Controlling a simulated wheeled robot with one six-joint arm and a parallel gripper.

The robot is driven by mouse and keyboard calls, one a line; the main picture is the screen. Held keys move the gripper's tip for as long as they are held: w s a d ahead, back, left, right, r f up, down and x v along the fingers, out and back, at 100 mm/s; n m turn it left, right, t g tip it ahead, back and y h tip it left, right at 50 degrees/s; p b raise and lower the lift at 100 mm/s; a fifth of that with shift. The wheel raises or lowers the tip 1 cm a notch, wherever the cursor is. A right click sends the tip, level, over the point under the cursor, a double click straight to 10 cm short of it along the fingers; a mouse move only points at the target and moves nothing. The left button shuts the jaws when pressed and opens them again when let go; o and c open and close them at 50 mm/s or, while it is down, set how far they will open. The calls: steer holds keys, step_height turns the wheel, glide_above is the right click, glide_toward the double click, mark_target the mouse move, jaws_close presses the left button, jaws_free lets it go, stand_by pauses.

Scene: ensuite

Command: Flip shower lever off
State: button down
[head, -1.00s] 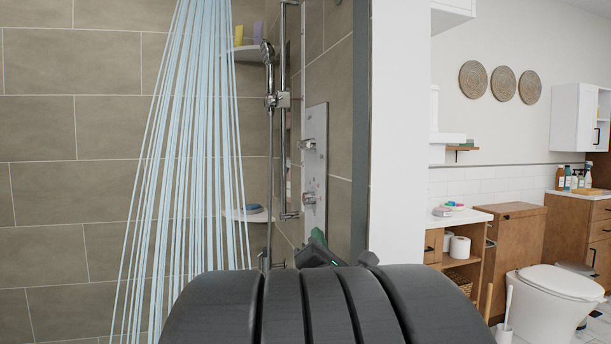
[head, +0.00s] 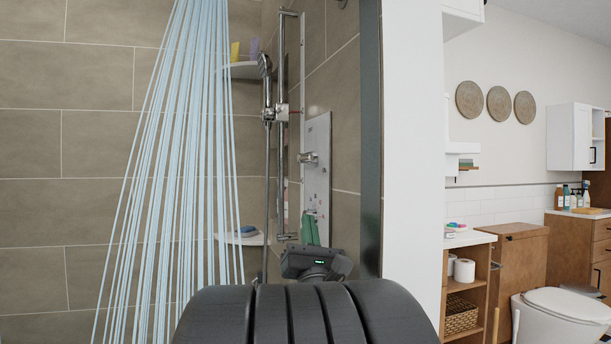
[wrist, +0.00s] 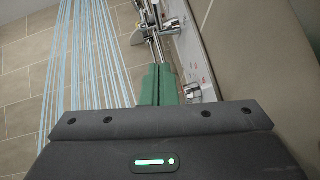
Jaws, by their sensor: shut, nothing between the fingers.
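The shower panel (head: 318,135) is a pale plate on the tiled side wall. Its upper chrome lever (head: 308,158) sticks out to the left. In the wrist view the upper lever (wrist: 169,27) lies beyond my fingers, and a lower chrome lever (wrist: 193,90) sits just right of them. The lower lever is hidden behind my fingers in the head view. My gripper (head: 310,217) has green fingers shut together with nothing between them, in front of the lower panel. In the wrist view my gripper (wrist: 160,68) points along the panel; contact with a lever cannot be told.
Blue water streams (head: 180,170) fall left of the panel. A hand shower (head: 266,75) hangs on a vertical rail (head: 281,140) beside it. Corner shelves (head: 245,70) hold small items. A white wall end (head: 412,180) stands at the right, with a toilet (head: 560,315) beyond.

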mark_target(311, 158)
steer(key=s+d+r+x, duration=0.1)
steer(key=r+x, duration=0.1)
steer(key=x, duration=1)
steer(key=shift+s+p, duration=0.3)
steer(key=shift+p, duration=0.05)
steer(key=shift+r, duration=0.15)
steer(key=shift+s+r+g, duration=0.1)
steer(key=shift+g, duration=0.4)
